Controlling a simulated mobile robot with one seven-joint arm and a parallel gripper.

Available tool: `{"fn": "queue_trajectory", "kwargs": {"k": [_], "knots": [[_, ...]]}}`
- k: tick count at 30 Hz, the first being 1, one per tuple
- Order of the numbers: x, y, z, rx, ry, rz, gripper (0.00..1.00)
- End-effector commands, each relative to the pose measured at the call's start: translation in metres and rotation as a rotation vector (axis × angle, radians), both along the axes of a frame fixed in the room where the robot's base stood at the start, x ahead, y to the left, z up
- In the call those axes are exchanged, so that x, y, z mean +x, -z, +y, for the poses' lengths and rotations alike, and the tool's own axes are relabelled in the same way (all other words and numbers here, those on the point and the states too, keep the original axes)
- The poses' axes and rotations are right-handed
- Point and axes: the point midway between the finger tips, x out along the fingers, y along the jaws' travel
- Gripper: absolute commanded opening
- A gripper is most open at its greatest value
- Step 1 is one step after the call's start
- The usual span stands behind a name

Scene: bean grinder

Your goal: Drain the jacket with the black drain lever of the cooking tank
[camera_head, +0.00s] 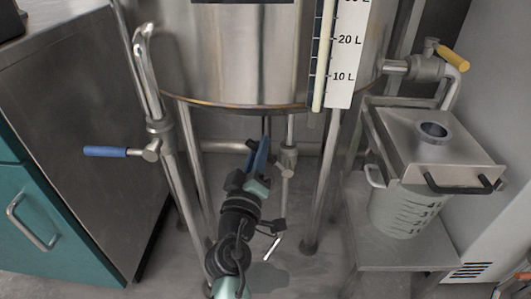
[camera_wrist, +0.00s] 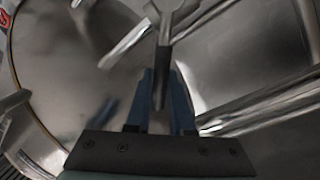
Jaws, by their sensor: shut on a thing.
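The steel cooking tank (camera_head: 240,60) stands on legs in the middle of the head view. My gripper (camera_head: 261,148) reaches up under its bottom edge, with its blue fingers pointing away from me. In the wrist view my gripper (camera_wrist: 167,85) has its blue fingers on both sides of the black drain lever (camera_wrist: 161,85) and is shut on it. The lever hangs from a steel valve (camera_wrist: 170,18). In the head view a thin dark piece above the fingers may be the lever; the fingers hide most of the grip.
A blue-handled valve (camera_head: 105,152) sticks out on the left, and a yellow-handled valve (camera_head: 453,57) is at the upper right. A lidded container (camera_head: 405,212) stands on a side table (camera_head: 395,250). Tank legs stand close around my arm. A darker patch (camera_head: 268,277) lies on the floor.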

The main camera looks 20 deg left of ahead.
Motion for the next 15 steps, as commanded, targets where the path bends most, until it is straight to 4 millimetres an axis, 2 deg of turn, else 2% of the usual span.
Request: {"fn": "queue_trajectory", "kwargs": {"k": [1, 15], "knots": [[-0.001, 0.008, 0.004, -0.042, -0.004, -0.013, 0.0], [-0.006, 0.038, 0.021, -0.458, -0.004, -0.133, 0.0]]}}
